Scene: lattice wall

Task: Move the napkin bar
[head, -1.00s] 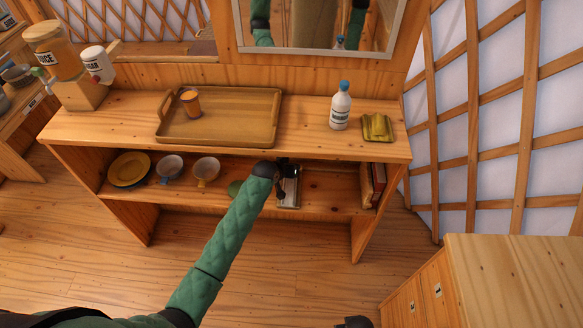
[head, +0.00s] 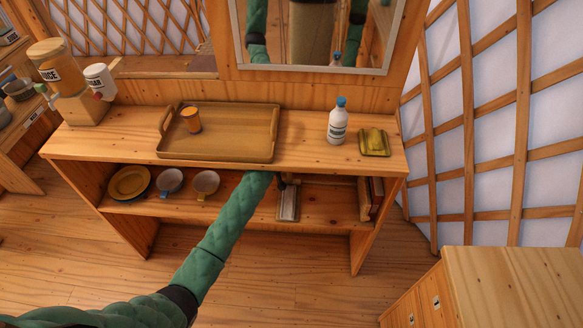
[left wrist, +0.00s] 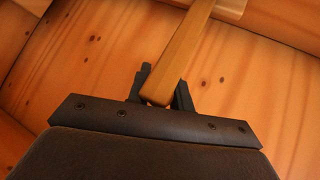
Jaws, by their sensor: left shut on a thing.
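My left gripper (left wrist: 160,92) is shut on the end of a slim wooden bar (left wrist: 183,52), which I take to be the napkin bar. The bar runs away from the jaws towards a paler piece at the top of the left wrist view. In the head view my left arm reaches into the lower shelf, and the gripper (head: 283,182) is partly hidden under the upper board. A pale napkin holder (head: 287,204) stands on that shelf just below the gripper. Whether the bar touches the holder is unclear. My right gripper is not in view.
The upper board (head: 310,160) sits close above my gripper. Bowls (head: 205,184) and plates (head: 129,183) stand left on the lower shelf, books (head: 368,198) right. A tray (head: 225,148) with a cup, a bottle (head: 338,124) and a yellow dish (head: 374,143) stand on top.

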